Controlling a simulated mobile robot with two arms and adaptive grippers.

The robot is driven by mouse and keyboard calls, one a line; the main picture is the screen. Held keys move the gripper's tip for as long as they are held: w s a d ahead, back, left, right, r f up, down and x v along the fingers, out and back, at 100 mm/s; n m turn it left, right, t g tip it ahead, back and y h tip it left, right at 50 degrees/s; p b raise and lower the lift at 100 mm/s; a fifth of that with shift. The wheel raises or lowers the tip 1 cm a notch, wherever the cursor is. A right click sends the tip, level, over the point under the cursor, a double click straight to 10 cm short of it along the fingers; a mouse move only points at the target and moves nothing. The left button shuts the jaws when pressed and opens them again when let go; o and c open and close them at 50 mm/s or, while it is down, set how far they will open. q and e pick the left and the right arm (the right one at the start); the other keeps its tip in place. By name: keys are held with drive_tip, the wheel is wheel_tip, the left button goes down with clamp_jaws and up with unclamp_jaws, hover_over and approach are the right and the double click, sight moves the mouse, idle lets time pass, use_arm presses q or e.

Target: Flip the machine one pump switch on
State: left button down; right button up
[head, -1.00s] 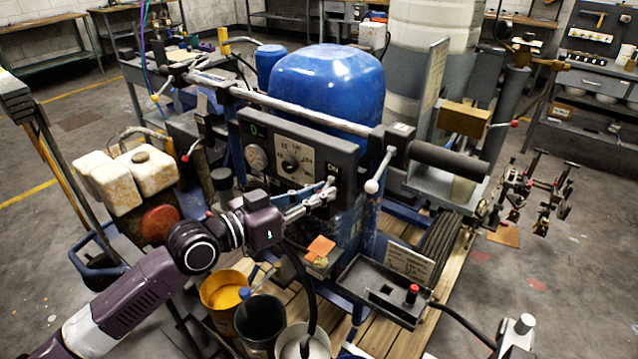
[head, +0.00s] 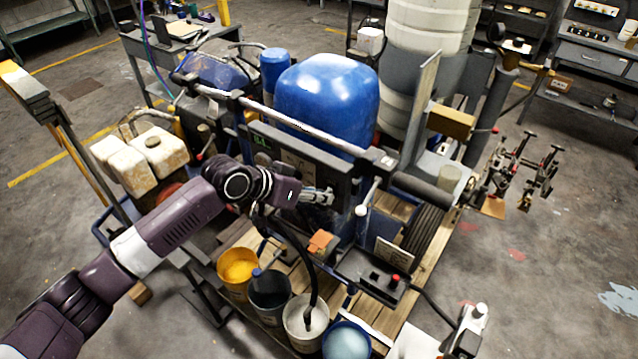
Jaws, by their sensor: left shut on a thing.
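The line striper's control panel (head: 345,180) faces me on the front of the machine, below a grey bar. My left arm crosses in front and hides most of its dials. My left gripper (head: 328,197) is at the panel's lower right part, its fingers shut on the small pump switch there. The switch is largely covered by the fingers, so its on or off position cannot be told. A small green display (head: 262,142) shows at the panel's upper left. My right gripper is not in view.
A large blue tank (head: 328,95) stands behind the panel. Below are a yellow paint bucket (head: 238,266), a dark bucket (head: 269,290) and a pale bucket (head: 304,325). A grey box with a red button (head: 394,280) sits lower right.

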use_arm(q)
drive_tip(key=shift+r+y+p, duration=0.3)
drive_tip(key=shift+p, duration=0.35)
drive_tip(key=shift+d+f+g+y+p, duration=0.15)
drive_tip(key=shift+g+y+p, duration=0.15)
drive_tip(key=shift+g+p, duration=0.25)
drive_tip(key=c, duration=2)
unclamp_jaws()
drive_tip(key=shift+o, duration=0.3)
drive_tip(key=shift+w, duration=0.1)
drive_tip(key=v, duration=1.2)
